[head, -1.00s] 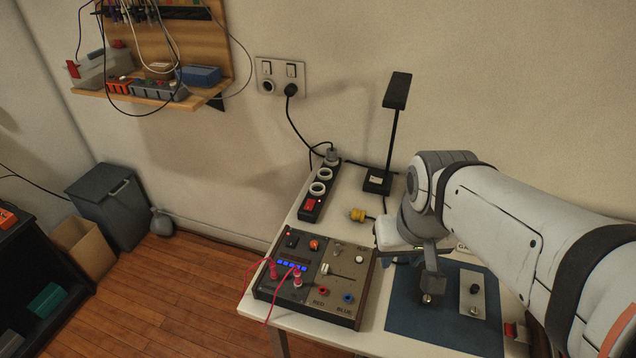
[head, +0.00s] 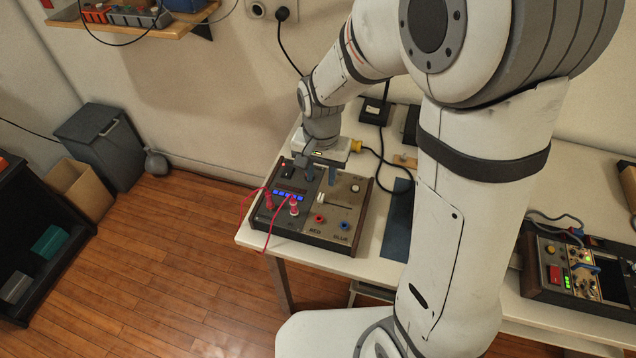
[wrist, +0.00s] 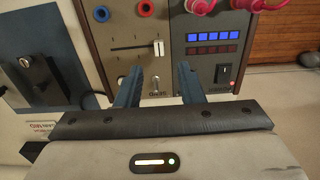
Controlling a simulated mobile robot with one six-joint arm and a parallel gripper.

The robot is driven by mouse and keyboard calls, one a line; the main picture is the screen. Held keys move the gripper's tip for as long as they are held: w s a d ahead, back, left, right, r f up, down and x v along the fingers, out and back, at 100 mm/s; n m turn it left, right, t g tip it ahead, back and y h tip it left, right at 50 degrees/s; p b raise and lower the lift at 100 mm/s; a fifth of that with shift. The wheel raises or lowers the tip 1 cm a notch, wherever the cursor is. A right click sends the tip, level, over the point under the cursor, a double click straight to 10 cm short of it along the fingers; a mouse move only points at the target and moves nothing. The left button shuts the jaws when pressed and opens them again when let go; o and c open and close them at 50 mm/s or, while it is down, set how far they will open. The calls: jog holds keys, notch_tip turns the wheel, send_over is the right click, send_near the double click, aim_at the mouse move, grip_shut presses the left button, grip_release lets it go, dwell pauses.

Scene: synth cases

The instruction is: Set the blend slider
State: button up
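The control box (head: 345,210) stands on the white table; its right half also fills the middle of the wrist view (wrist: 118,65). The white slider knob (head: 320,198) sits at the left end of its slot in the head view. In the wrist view the knob (wrist: 158,47) shows at the right end of the slot. My gripper (head: 321,176) is over the box's back part, behind the knob. In the wrist view its two fingers (wrist: 160,70) are apart with nothing held. The knob lies just beyond the fingertips; whether they touch the panel I cannot tell.
Red leads (head: 268,200) plug into the box's left half. A blue mat (head: 397,225) lies to the right. A yellow plug (head: 355,146) and black cable lie behind.

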aim_at(321, 196)
notch_tip(321, 196, down, 7)
jog(key=shift+f, duration=0.1)
jog(key=shift+c, duration=0.3)
grip_shut()
dwell(0.5)
